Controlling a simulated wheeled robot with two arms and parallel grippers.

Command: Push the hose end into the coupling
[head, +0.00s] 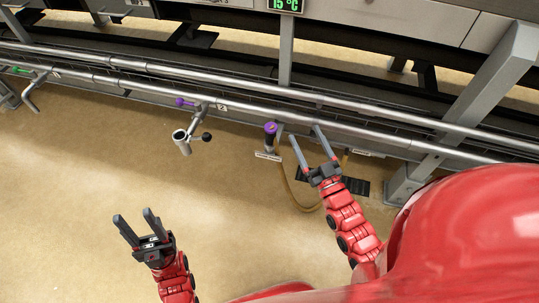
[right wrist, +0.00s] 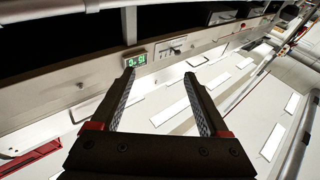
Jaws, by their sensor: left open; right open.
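The hose end (head: 270,138) is a dark upright piece with a purple top, standing in a small holder at the rail. A tan hose (head: 288,190) hangs in a loop below it, partly behind my right arm. A metal coupling (head: 182,143) with an open round mouth sits left of it on a pipe from the rail, beside a black ball knob (head: 206,137) and a purple lever (head: 185,102). My right gripper (head: 305,133) is open and empty, just right of the hose end. My left gripper (head: 134,214) is open and empty, below the coupling in the picture.
Long metal pipes (head: 330,129) run across behind the coupling and hose end. A second outlet with a green lever (head: 22,70) is at far left. A grey post (head: 480,95) stands at right. The tan floor before the rail is clear. A green display (right wrist: 137,60) shows in the right wrist view.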

